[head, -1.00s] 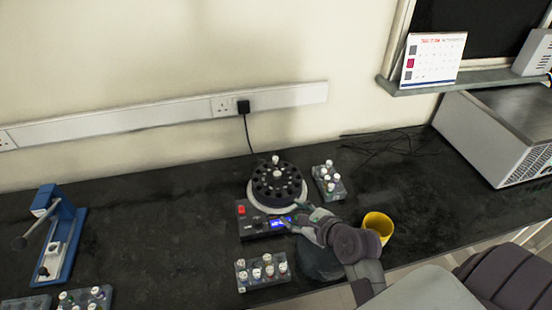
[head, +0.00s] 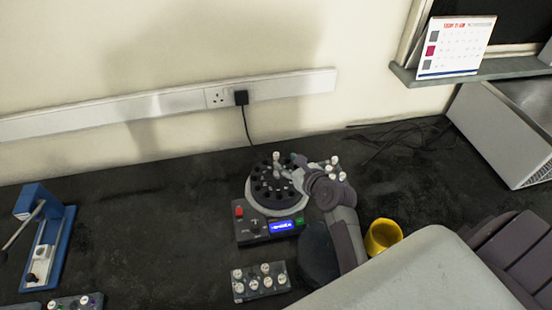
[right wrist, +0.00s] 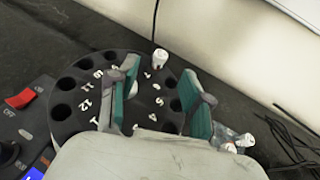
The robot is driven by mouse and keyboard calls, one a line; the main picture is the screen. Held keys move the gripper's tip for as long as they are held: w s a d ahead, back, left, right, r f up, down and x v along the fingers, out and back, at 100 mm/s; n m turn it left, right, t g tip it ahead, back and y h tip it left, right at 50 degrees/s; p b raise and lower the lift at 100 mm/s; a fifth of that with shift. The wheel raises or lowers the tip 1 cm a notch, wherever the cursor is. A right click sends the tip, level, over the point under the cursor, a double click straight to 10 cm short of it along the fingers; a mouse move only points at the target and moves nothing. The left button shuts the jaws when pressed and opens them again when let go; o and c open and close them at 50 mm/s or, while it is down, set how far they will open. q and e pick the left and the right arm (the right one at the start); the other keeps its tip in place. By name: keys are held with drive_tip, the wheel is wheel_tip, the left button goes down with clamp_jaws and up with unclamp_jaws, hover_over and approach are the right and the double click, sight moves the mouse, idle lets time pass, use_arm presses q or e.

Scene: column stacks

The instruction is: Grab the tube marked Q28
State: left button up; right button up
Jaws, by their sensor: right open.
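No marking Q28 is legible on any tube. One white-capped tube (head: 277,156) stands in the far side of the dark round rotor (head: 262,188) of the benchtop device; it also shows in the right wrist view (right wrist: 160,58). My right gripper (head: 292,172) is over the rotor, open, with its two green-lined fingers (right wrist: 161,72) apart and pointing toward the tube's side. The tube appears just beyond the fingertips, not held. Several white-capped tubes stand in a front rack (head: 260,291), and more in a rack behind my right arm, mostly hidden. My left gripper is out of view.
The device has a red switch (head: 239,211) and a blue display (head: 283,227). A yellow cup (head: 382,235) stands right of my right arm. A blue stand (head: 58,225) is at the left, with bare black bench between. Cables (head: 400,135) lie at the back right.

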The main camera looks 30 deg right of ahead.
sight(278, 157)
drive_tip(key=shift+x, duration=1.2)
drive_tip(key=x, duration=0.3)
drive_tip(key=shift+w, duration=0.25)
drive_tip(key=shift+w+f, duration=0.15)
drive_tip(key=shift+f, duration=0.05)
drive_tip(key=shift+r, duration=0.1)
drive_tip(key=c, duration=0.4)
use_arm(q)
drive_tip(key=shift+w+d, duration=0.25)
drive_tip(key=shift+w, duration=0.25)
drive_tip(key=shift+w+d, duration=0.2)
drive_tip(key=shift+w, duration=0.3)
use_arm(e)
drive_tip(key=c, duration=0.4)
